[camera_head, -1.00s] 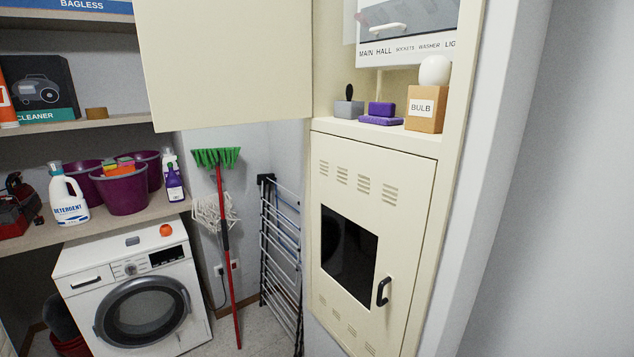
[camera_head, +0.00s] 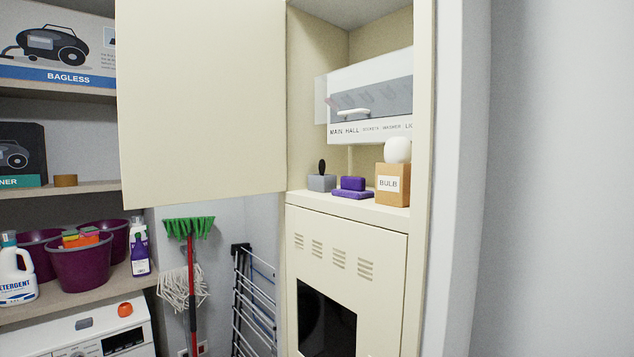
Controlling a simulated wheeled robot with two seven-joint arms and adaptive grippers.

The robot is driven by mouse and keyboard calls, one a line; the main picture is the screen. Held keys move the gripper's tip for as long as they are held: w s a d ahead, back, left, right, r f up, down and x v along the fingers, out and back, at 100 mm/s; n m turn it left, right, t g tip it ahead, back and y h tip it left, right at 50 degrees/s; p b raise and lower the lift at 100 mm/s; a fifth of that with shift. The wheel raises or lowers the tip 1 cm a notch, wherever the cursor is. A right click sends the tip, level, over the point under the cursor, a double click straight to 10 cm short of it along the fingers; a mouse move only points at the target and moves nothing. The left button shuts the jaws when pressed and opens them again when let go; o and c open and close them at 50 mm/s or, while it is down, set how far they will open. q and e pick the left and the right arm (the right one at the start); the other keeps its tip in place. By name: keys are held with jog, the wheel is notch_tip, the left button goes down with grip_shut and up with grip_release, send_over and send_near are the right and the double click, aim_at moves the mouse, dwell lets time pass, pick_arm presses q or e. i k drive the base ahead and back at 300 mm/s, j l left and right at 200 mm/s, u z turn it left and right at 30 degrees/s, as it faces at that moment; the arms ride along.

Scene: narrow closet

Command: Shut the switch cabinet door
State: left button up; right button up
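The switch cabinet is cream metal, with its upper door (camera_head: 205,105) swung wide open to the left. The open compartment (camera_head: 318,75) shows a switch box (camera_head: 370,100) labelled "MAIN HALL". On the compartment's floor stand a grey block with a dark knob (camera_head: 321,181), purple blocks (camera_head: 352,188) and a box labelled "BULB" (camera_head: 392,184) with a white bulb on it. The lower door (camera_head: 345,255), with vents and a dark window, looks closed. Neither of my grippers shows in the head view.
Shelves on the left hold purple tubs (camera_head: 82,262), a detergent bottle (camera_head: 15,270) and vacuum boxes (camera_head: 60,50). A washing machine (camera_head: 125,340), a green broom (camera_head: 190,228) and a folded drying rack (camera_head: 255,300) stand below. A bare wall (camera_head: 560,180) is on the right.

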aim_at(201, 87)
jog(key=i+j+z, duration=0.3)
jog(key=j+z, duration=0.15)
jog(key=j, duration=0.15)
jog(key=i+j+z, duration=0.2)
jog(key=j+z, duration=0.25)
jog(key=j, duration=0.25)
jog(key=j+z, duration=0.45)
jog(key=j, duration=0.25)
jog(key=j+z, duration=0.45)
jog(key=j, duration=0.35)
jog(key=k+j+z, duration=0.15)
jog(key=j+z, duration=0.35)
jog(key=j, duration=0.2)
